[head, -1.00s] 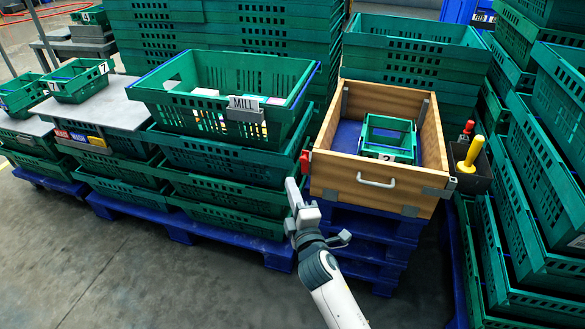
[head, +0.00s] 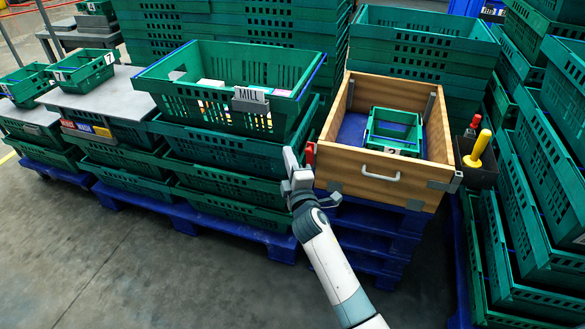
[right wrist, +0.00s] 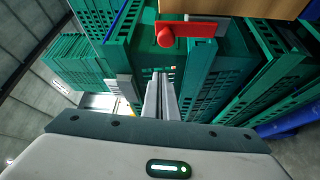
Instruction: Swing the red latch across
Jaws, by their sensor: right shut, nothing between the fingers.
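The red latch (head: 310,154) is at the left front corner of the wooden box (head: 350,180). My right gripper (head: 290,155) is shut and empty, just left of the latch in the head view. In the right wrist view its closed fingers (right wrist: 160,85) point toward the latch and show below the knob; I cannot tell whether they touch it. My left gripper is not in view.
A small green crate (head: 392,118) marked 2 sits inside the box. The MILL crate (head: 165,90) stands on stacked crates to the left. A dark holder (head: 487,172) with a yellow-handled tool (head: 478,150) is at the box's right. Open floor lies at front left.

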